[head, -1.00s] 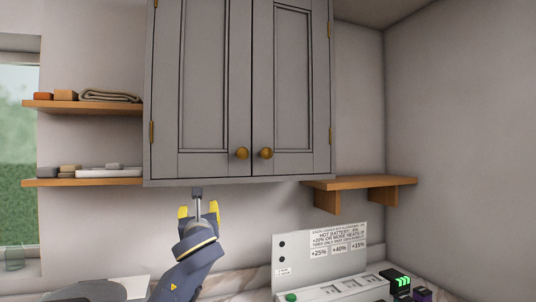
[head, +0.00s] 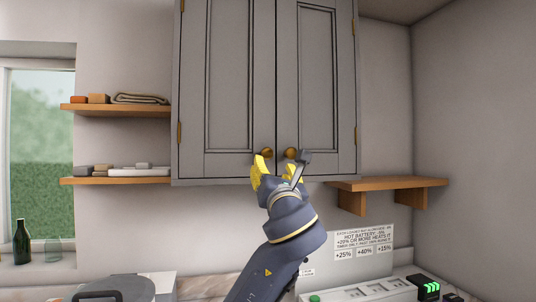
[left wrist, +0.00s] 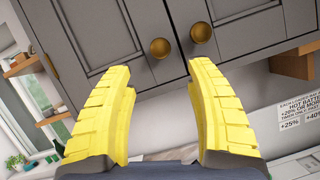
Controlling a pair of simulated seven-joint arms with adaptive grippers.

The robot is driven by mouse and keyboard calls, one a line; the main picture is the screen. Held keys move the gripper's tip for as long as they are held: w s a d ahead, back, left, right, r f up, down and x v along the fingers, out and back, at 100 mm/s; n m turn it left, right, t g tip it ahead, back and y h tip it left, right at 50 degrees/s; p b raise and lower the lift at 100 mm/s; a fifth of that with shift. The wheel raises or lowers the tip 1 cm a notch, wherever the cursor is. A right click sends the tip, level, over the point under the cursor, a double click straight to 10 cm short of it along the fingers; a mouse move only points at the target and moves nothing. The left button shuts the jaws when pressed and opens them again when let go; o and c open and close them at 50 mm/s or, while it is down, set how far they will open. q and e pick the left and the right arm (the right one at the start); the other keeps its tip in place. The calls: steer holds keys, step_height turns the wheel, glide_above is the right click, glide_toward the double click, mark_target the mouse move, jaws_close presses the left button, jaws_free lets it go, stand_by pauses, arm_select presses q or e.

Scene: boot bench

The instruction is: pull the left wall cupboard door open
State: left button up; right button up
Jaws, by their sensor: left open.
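The grey wall cupboard has two panelled doors, both shut. The left door (head: 224,90) has a round brass knob (head: 267,153) at its lower right corner. The right door (head: 316,80) has a matching knob (head: 291,153) close beside it. My left gripper (head: 277,168) is open and empty, just below the knobs. In the left wrist view, the gripper's yellow fingers (left wrist: 160,68) are spread apart, with the left door's knob (left wrist: 160,48) beyond and between their tips. The right door's knob (left wrist: 201,33) lies near the right fingertip. No contact shows. My right gripper is not in view.
Wooden shelves (head: 115,181) with small items stand left of the cupboard. A printed sign (head: 363,242) and a charger-like unit sit below. A green bottle (head: 22,242) stands by the window. The space before the doors looks clear.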

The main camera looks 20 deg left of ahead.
mark_target(268, 154)
arm_select(q)
steer(key=x, duration=1.1)
steer(key=shift+w, duration=0.1)
steer(key=shift+c, duration=0.4)
jaws_close()
